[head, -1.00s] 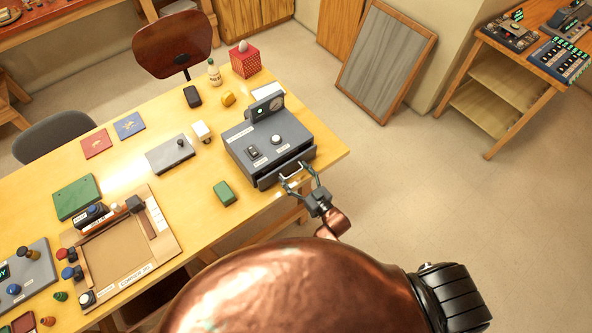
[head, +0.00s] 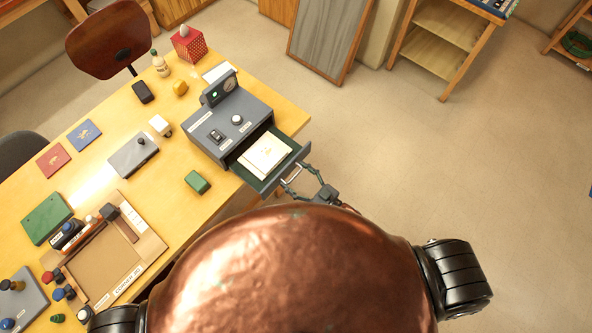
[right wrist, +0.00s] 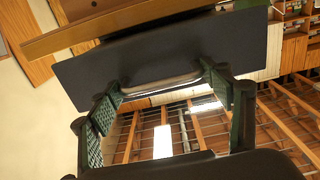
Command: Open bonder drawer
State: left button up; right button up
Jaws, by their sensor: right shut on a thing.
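The bonder (head: 203,122) is a grey box with a dial, a switch and a white knob, standing at the table's right end. Its drawer (head: 298,156) is slid well out of the front and overhangs the table edge. A pale stack of cards or paper (head: 265,156) lies in the drawer. My right gripper (head: 298,181) is shut on the drawer's pale bar handle (head: 293,174). In the right wrist view the handle (right wrist: 160,86) runs between the two fingers, below the dark drawer front (right wrist: 180,52). My left gripper is out of view.
The yellow table (head: 175,190) holds a green block (head: 197,182), a grey plate (head: 133,155), a tan tray (head: 100,262) and a red box (head: 189,44). Open floor (head: 450,170) lies right of the table. A wooden shelf (head: 440,50) stands at the back.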

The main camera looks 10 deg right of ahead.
jog(key=shift+d, duration=0.15)
jog(key=o, duration=1.4)
jog(key=v, duration=1.2)
jog(key=shift+d, duration=0.15)
